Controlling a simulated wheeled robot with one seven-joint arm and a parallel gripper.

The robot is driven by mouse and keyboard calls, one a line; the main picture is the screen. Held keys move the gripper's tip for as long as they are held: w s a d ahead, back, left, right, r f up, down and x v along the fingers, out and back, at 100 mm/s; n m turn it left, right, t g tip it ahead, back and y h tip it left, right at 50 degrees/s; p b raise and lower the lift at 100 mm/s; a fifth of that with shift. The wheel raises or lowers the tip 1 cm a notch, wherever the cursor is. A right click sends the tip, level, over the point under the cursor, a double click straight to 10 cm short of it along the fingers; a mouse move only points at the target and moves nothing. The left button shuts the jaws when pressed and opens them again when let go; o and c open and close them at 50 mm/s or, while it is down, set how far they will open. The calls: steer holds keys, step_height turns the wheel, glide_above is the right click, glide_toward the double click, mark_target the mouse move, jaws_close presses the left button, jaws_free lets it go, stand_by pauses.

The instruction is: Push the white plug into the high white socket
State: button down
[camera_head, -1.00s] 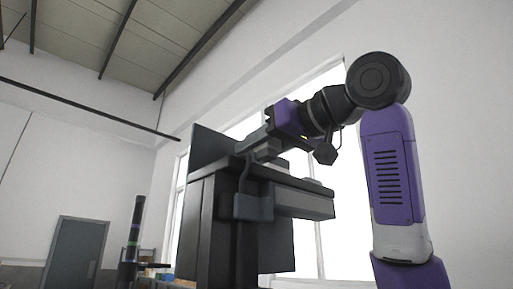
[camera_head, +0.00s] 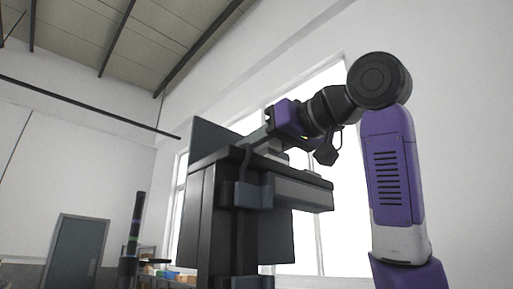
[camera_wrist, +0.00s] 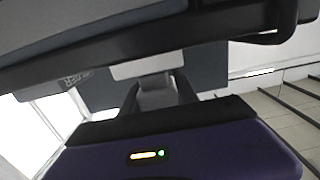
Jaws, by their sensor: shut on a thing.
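My gripper (camera_head: 258,138) reaches left from the purple wrist, over the top of a dark lift column (camera_head: 205,215). In the wrist view the two grey fingers (camera_wrist: 158,90) come together on a pale block, the white plug (camera_wrist: 148,65). The plug's far end is hidden under the dark edge crossing the picture. I cannot make out the high white socket for certain. A pale low piece (camera_head: 310,173) shows on top of the column's grey side box, partly seen from below. I cannot tell whether the plug touches anything.
A dark upright panel (camera_head: 208,138) stands at the column's back left. A grey box (camera_head: 300,193) juts right under the top, close below my wrist. A thin dark pole (camera_head: 136,220) and shelf goods stand far left. Space right of the column is clear up to my arm.

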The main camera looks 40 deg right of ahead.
steer(key=shift+f+b, duration=0.5)
steer(key=shift+f, duration=0.2)
stand_by(0.6)
steer(key=shift+c, duration=1.4)
jaws_free()
steer(key=shift+r, duration=0.2)
step_height(320, 180, up, 7)
steer(key=p, duration=0.6)
steer(key=shift+f, duration=0.15)
